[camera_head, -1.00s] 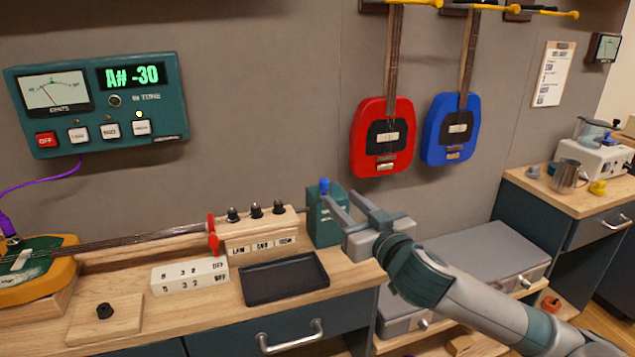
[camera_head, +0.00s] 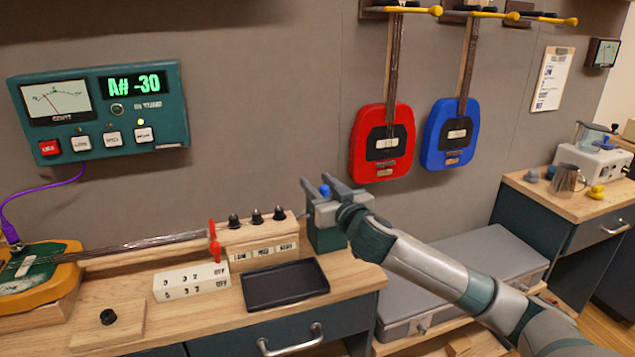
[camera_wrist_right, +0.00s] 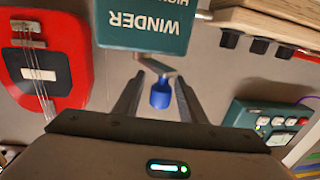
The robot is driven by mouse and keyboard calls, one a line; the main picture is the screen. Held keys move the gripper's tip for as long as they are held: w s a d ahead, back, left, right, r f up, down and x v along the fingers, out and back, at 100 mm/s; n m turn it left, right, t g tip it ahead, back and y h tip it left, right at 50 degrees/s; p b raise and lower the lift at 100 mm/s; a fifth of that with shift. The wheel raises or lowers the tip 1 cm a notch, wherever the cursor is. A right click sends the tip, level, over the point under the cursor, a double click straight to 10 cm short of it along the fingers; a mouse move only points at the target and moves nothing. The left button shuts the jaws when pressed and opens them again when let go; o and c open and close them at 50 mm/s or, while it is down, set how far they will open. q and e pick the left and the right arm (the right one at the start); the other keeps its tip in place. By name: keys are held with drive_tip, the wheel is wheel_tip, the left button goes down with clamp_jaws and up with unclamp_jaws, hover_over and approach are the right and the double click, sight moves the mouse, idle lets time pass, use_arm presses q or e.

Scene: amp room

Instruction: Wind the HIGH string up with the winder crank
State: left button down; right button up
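The winder is a dark green box (camera_head: 326,236) at the right end of the workbench; in the right wrist view its face (camera_wrist_right: 143,25) reads "WINDER HIGH", upside down. Its crank has a blue knob (camera_wrist_right: 161,93), which also shows in the head view (camera_head: 324,191). My right gripper (camera_wrist_right: 159,84) is open, with a finger on each side of the blue knob and gaps visible. The tuner (camera_head: 100,108) on the wall reads "A# -30". The yellow and green guitar (camera_head: 48,275) lies on the bench, its neck running toward the winder. My left gripper is not in view.
A black tray (camera_head: 285,285), a white number block (camera_head: 190,281) and a row of black knobs (camera_head: 256,217) are left of the winder. Red (camera_head: 381,165) and blue (camera_head: 450,155) guitars hang on the wall. A grey case (camera_head: 485,255) sits to the right.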

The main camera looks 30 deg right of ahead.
drive_tip(key=shift+w, duration=0.2)
clamp_jaws()
